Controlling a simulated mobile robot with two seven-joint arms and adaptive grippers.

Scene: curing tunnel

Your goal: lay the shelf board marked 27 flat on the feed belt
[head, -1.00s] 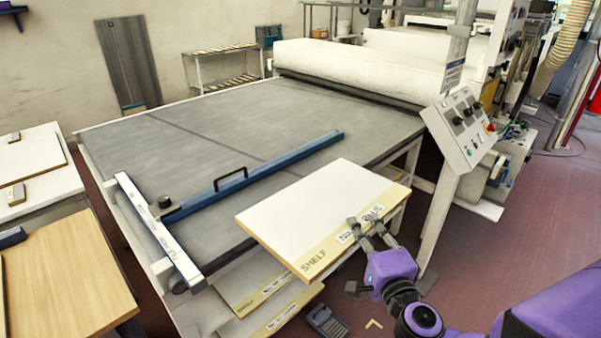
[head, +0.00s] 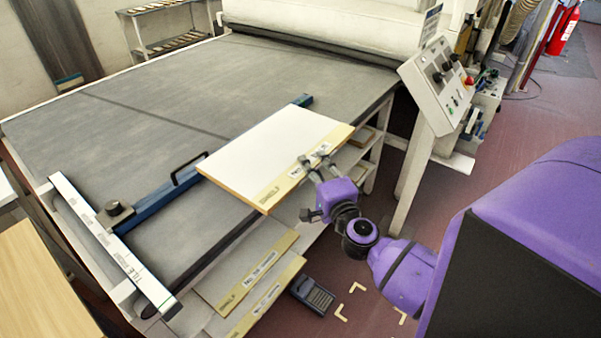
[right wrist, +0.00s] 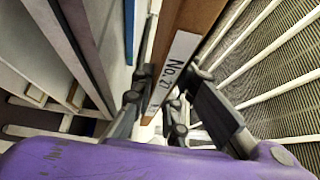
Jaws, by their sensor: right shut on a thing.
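The shelf board (head: 275,150) has a white face and a tan edge strip printed SHELF with a number label. In the right wrist view its label (right wrist: 175,70) reads "No. 2" and a last digit hard to make out. My right gripper (head: 318,165) is shut on the board's near long edge; its fingers also show in the right wrist view (right wrist: 165,105). The board is held about level, overlapping the near right edge of the grey feed belt (head: 200,90) and covering part of the blue bar. Its height above the belt cannot be told. My left gripper is not in view.
A blue bar (head: 155,203) with a black handle lies across the belt, meeting a white scale rail (head: 110,245). More labelled shelf boards (head: 268,294) lie on a shelf below. A control panel (head: 437,80) stands right.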

